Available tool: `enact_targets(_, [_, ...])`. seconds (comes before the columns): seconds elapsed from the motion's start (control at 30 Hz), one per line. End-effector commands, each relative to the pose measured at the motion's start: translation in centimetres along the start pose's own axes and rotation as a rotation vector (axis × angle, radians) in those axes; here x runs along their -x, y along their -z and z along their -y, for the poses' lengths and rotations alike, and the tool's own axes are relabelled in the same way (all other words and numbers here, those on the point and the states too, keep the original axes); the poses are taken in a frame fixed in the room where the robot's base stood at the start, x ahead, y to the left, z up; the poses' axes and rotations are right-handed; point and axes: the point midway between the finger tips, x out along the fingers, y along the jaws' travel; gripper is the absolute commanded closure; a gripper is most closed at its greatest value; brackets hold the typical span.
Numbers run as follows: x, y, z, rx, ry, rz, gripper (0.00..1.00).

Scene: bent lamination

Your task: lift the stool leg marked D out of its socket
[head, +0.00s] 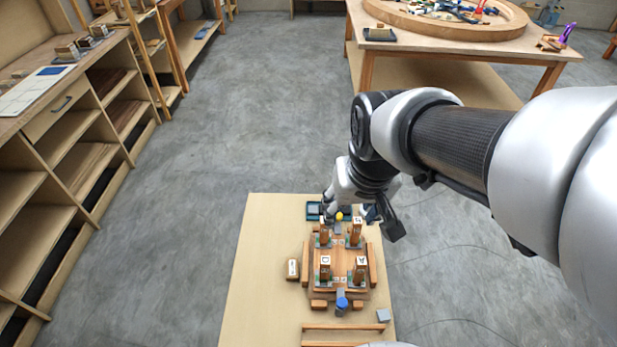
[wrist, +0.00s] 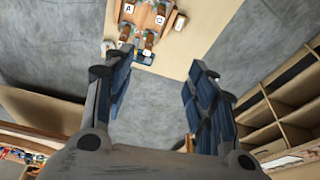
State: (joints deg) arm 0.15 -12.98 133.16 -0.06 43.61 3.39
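The stool seat (head: 342,255) lies on a light board with several short wooden legs standing up from it. The leg marked D (head: 325,270) is upright at the seat's near left corner in the head view. In the wrist view the D leg (wrist: 159,21) is near the top edge, right of the leg marked A (wrist: 128,10). Its socket is too small to make out. My gripper (head: 363,220) is open and empty, beyond the seat's far right side in the head view. In the wrist view my gripper (wrist: 155,78) has its fingers wide apart with floor between them.
A blue-knobbed clamp (head: 341,302) is at the seat's near edge. A labelled wooden block (head: 292,269) lies left of the seat. A dark tray (head: 314,210) is behind it. Wooden strips (head: 343,327) lie in front. The board's left part (head: 262,270) is clear.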

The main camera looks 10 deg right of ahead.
Motion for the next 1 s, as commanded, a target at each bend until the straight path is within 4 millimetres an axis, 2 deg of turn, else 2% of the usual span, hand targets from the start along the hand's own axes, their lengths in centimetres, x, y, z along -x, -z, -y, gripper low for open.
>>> enact_targets(0.2, [-5.8, 4.1, 0.2, -0.03, -0.005, 0.071, 0.48])
enact_targets(0.37, [-10.9, 6.1, 0.4, -0.052, -0.009, 0.116, 0.48])
enact_targets(0.5, [-15.9, 7.1, 0.4, -0.071, -0.014, 0.156, 0.48])
enact_targets(0.67, [-22.1, 7.1, 0.4, -0.092, -0.021, 0.201, 0.48])
enact_targets(0.8, [-27.5, 6.2, 0.4, -0.111, -0.027, 0.237, 0.48])
enact_targets(0.9, [-30.7, 5.3, 0.3, -0.121, -0.03, 0.258, 0.48])
enact_targets(1.0, [-33.0, 4.5, 0.3, -0.129, -0.033, 0.272, 0.48])
